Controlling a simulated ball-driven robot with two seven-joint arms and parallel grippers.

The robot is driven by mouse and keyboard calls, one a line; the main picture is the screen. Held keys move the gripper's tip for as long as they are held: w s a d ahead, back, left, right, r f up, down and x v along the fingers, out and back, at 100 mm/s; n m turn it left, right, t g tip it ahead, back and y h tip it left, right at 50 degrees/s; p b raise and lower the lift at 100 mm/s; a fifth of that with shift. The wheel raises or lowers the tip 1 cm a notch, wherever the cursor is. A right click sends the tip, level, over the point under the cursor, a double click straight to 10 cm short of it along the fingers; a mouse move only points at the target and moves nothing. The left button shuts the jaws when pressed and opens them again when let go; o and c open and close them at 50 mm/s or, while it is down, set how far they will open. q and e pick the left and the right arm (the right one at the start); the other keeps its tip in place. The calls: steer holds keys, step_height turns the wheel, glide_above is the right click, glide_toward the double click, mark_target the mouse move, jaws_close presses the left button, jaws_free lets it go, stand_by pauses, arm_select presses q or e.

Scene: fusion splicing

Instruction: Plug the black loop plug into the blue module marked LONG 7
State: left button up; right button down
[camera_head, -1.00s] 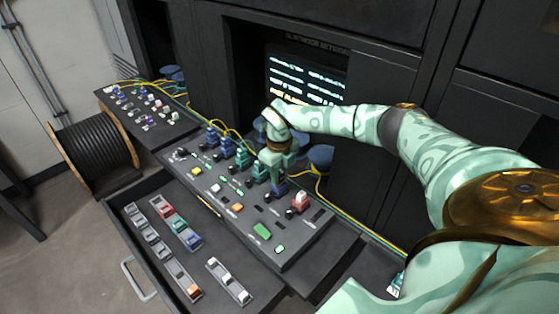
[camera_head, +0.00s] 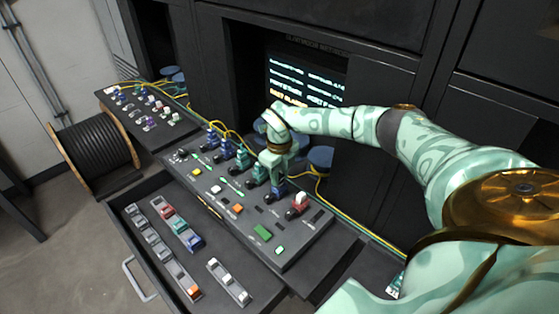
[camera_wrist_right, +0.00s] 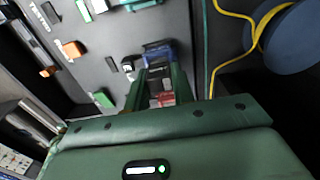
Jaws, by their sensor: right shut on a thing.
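My right gripper (camera_head: 277,176) points down over the near-right end of the dark console, at a blue module (camera_head: 279,187) in the module row. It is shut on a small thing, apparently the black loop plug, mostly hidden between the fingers. In the right wrist view the gripper's green fingers (camera_wrist_right: 159,74) reach to the blue module (camera_wrist_right: 158,48). I cannot read any LONG 7 marking, nor tell whether plug and module touch. More blue modules (camera_head: 213,141) stand further left in the row. My left gripper is not in view.
A red module (camera_head: 297,206) with a white top stands just right of my gripper. Teal modules (camera_head: 242,161) stand left of it. Yellow cables (camera_head: 230,131) run behind the row. An open drawer (camera_head: 214,307) with grey racks lies in front. A cable drum (camera_head: 97,155) stands left.

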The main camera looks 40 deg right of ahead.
steer(key=shift+f+b, duration=0.3)
steer(key=shift+f, duration=0.25)
steer(key=c, duration=1.1)
jaws_free()
steer(key=shift+r, duration=0.15)
step_height(320, 180, up, 16)
steer(key=p, duration=0.1)
steer(key=shift+p, duration=0.3)
